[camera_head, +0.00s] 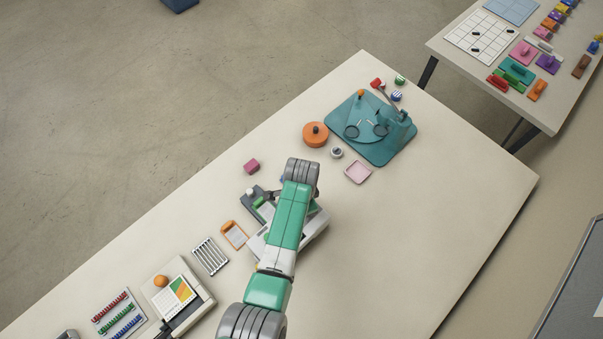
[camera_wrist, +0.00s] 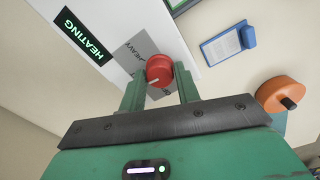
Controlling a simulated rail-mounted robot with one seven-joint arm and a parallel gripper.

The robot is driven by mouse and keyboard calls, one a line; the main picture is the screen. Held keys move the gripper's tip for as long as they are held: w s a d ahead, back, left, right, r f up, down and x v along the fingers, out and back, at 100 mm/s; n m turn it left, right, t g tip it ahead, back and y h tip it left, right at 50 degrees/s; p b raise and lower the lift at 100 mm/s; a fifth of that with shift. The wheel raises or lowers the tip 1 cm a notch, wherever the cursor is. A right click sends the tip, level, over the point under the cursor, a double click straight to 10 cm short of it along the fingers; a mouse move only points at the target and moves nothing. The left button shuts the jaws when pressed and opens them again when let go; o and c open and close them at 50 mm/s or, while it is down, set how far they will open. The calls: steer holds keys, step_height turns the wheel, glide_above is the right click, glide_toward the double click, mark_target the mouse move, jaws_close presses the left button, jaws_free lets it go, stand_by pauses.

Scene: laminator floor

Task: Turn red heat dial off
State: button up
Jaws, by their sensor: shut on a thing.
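The red heat dial (camera_wrist: 159,67) is a round knob with a white pointer mark at its lower left in the wrist view. It sits by a grey label patch (camera_wrist: 134,50) with partly hidden lettering that seems to read HEAVY. My gripper (camera_wrist: 160,88) is shut on the dial, one green finger on each side. The dial belongs to a white machine (camera_wrist: 100,22) whose dark display (camera_wrist: 82,35) reads HEATING in green. In the head view the white machine (camera_head: 317,226) lies under my arm, which hides the dial and my fingers.
An orange round object with a dark knob (camera_head: 316,130) and a teal stand (camera_head: 385,150) are farther up the table. The table's right side is clear.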

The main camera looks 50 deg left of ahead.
steer(key=n+p, duration=0.1)
steer(key=n, duration=0.5)
steer(key=shift+r, duration=0.1)
steer(key=n, duration=0.6)
steer(key=shift+n+p, duration=0.3)
steer(key=shift+n, duration=0.1)
stand_by(0.3)
steer(key=o, duration=1)
step_height(320, 180, up, 8)
steer(key=shift+f+p, duration=0.15)
steer(key=shift+p, duration=0.2)
